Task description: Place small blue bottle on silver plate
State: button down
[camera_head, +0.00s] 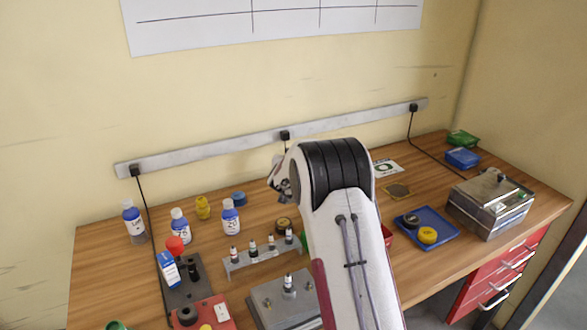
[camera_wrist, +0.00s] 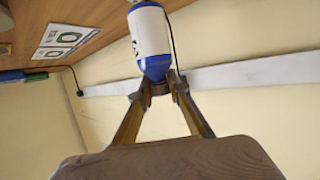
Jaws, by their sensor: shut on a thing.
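My gripper (camera_wrist: 160,82) is shut on the dark neck or cap of a white-and-blue bottle (camera_wrist: 149,40) in the wrist view. The bottle has a blue shoulder, a white label with dark marks and a blue band at its far end. In the camera_head view my arm hides the fingers and the held bottle. A silver-grey plate (camera_head: 264,301) lies at the front of the table, partly behind my arm.
Blue-and-white bottles (camera_head: 180,226) stand at the left. A rack (camera_head: 258,262) of small bottles is behind the plate. A joystick box (camera_head: 187,282) and red box (camera_head: 206,315) lie left of it. A blue tray (camera_head: 437,220) and metal box (camera_head: 490,203) are at the right.

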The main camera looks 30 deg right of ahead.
jog(key=shift+f, duration=1.85)
jog(key=shift+f, duration=0.15)
jog(key=c, duration=1.9)
grip_release()
jog(key=shift+s+a+r, duration=0.15)
jog(key=shift+r, duration=0.05)
jog(key=v, duration=1.1)
jog(key=shift+s, duration=0.3)
jog(key=shift+a+r, duration=0.15)
jog(key=shift+r, duration=0.05)
